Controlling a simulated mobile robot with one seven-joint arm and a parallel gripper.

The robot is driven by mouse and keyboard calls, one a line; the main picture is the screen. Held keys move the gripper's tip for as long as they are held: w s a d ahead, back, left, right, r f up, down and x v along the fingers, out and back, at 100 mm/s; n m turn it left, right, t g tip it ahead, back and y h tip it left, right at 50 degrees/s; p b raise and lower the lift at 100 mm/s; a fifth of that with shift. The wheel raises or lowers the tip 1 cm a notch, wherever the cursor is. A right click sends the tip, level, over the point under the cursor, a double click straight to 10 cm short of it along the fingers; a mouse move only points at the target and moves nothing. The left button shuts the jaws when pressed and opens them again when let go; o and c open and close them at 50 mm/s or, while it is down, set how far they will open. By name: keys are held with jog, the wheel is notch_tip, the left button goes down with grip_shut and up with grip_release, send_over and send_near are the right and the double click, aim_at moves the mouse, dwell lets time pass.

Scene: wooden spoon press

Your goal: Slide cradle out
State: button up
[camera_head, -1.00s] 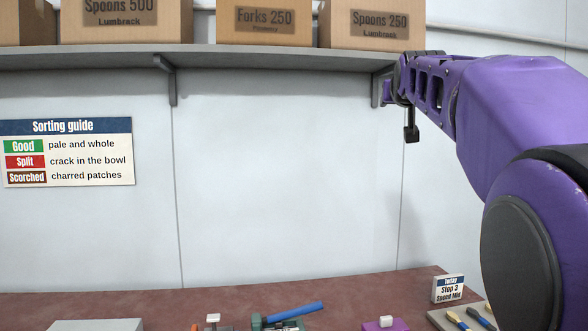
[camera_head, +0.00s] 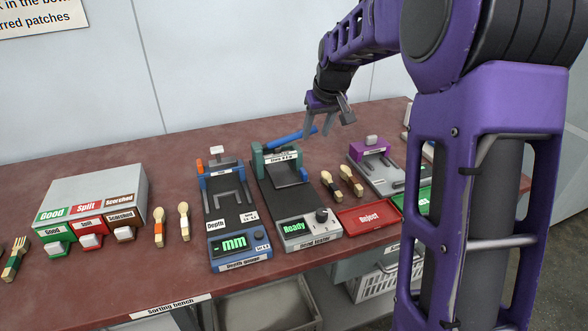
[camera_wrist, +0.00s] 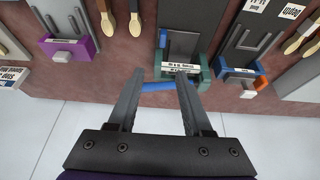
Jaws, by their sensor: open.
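A grey press with a green frame (camera_head: 259,163) stands on the bench, and its front panel (camera_head: 309,229) shows "Ready" beside a black knob. A dark flat bed (camera_head: 287,196) runs from the frame toward the panel; I cannot tell which part is the cradle. A blue handle (camera_head: 286,138) sticks out at the back of the frame. My gripper (camera_head: 318,132) is open and empty, above and near the handle's end. In the wrist view, the blue handle (camera_wrist: 158,86) shows between the open fingers (camera_wrist: 160,74), apparently below them.
A blue depth gauge (camera_head: 240,245) stands left of the press. A purple-topped fixture (camera_head: 371,148) and a red Reject tray (camera_head: 368,218) are to its right. Wooden spoons (camera_head: 351,180) lie between. A Good/Split/Scorched box (camera_head: 92,190) sits farther left.

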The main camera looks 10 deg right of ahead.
aim_at(304, 171)
jog(key=x, duration=0.6)
jog(key=b+x, duration=0.1)
jog(key=x, duration=0.5)
jog(key=s+b+x, duration=0.1)
jog(key=x, duration=0.4)
jog(key=shift+w+a+f, duration=0.1)
jog(key=shift+a+f, duration=0.1)
jog(key=shift+f, duration=0.4)
grip_shut()
dwell(0.4)
